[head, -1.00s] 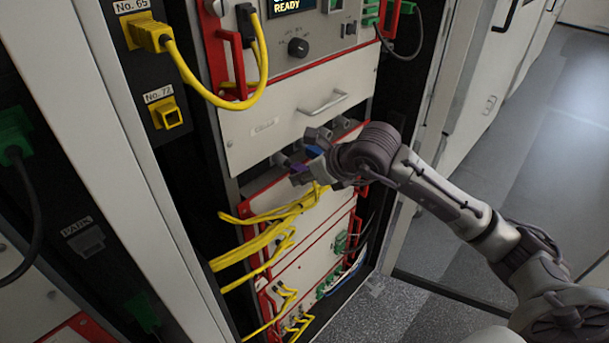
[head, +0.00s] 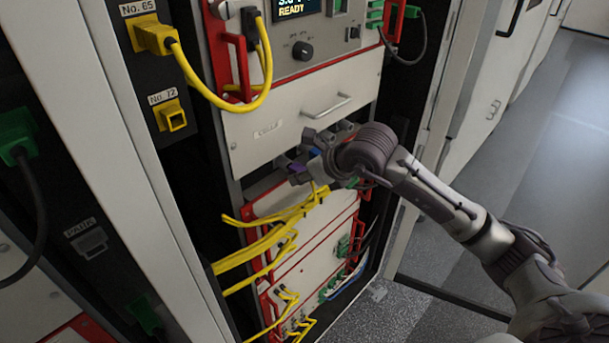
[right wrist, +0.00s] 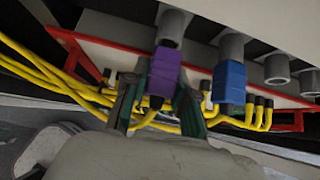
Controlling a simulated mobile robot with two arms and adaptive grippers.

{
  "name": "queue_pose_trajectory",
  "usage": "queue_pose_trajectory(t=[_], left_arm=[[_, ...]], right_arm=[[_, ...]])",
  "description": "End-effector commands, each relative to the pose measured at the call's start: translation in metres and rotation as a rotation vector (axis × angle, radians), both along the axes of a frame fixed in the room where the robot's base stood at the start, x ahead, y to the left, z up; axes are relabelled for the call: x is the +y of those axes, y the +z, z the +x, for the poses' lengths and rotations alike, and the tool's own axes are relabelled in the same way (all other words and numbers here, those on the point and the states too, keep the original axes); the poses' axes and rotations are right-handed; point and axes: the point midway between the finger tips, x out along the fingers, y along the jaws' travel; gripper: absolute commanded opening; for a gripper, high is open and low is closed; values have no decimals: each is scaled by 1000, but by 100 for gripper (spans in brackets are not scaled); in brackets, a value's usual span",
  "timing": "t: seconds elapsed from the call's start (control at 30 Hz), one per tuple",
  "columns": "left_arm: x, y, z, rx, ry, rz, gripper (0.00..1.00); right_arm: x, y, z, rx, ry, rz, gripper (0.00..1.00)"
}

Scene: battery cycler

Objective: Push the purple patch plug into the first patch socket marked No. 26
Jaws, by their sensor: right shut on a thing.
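The purple patch plug (right wrist: 163,72) is between the fingers of my right gripper (right wrist: 155,100) in the right wrist view. The gripper is shut on it. A yellow cable comes off the plug's lower end. A grey round socket (right wrist: 172,26) is right at the plug's upper end; I cannot tell how far the plug is in it. In the head view the purple plug (head: 296,168) shows small beside my right gripper (head: 303,172), below the grey drawer panel. No marking No. 26 is readable. My left gripper is not in view.
A blue plug (right wrist: 229,82) sits in the adjacent socket, close to the right finger. More grey sockets (right wrist: 278,68) follow to the right. Yellow cables (head: 255,243) hang below. A red-framed panel (head: 320,235) is under the gripper. Yellow socket No. 72 (head: 172,117) is at left.

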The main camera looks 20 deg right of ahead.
Motion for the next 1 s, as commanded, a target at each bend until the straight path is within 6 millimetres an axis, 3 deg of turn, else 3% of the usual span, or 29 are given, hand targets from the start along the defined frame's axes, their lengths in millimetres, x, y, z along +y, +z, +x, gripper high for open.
queue_pose_trajectory(t=[0.67,0.7,0.87,1.0], left_arm=[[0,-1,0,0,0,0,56],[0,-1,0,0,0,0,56],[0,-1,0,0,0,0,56],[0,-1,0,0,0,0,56]], right_arm=[[3,0,8,0,1,-1,7],[3,0,8,0,1,-1,28],[3,0,7,0,1,-1,55],[3,0,7,1,1,-1,56]])
